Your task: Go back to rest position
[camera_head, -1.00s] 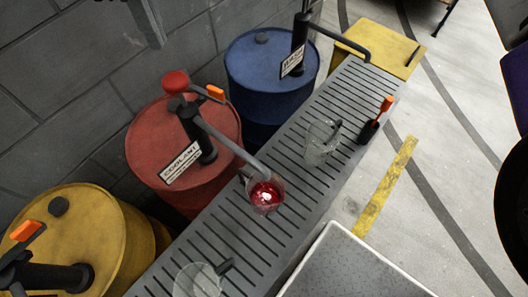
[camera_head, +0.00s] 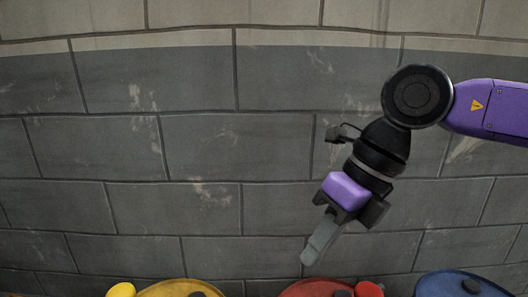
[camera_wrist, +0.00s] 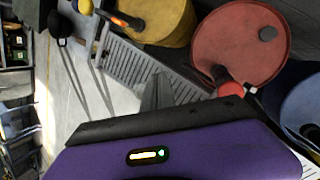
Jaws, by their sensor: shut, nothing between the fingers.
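My gripper (camera_head: 312,255) hangs from my purple and black arm in front of the grey block wall in the head view. Its grey fingers point down and to the left, together and empty. In the wrist view the shut fingers (camera_wrist: 157,92) show over the slatted metal bench (camera_wrist: 125,62). The gripper appears apart from the drums and the bench.
A yellow drum (camera_head: 178,289), a red drum (camera_head: 315,289) and a blue drum (camera_head: 440,287) show only their tops along the lower edge. The wall (camera_head: 200,150) fills the background. In the wrist view, pale floor (camera_wrist: 65,100) lies left of the bench.

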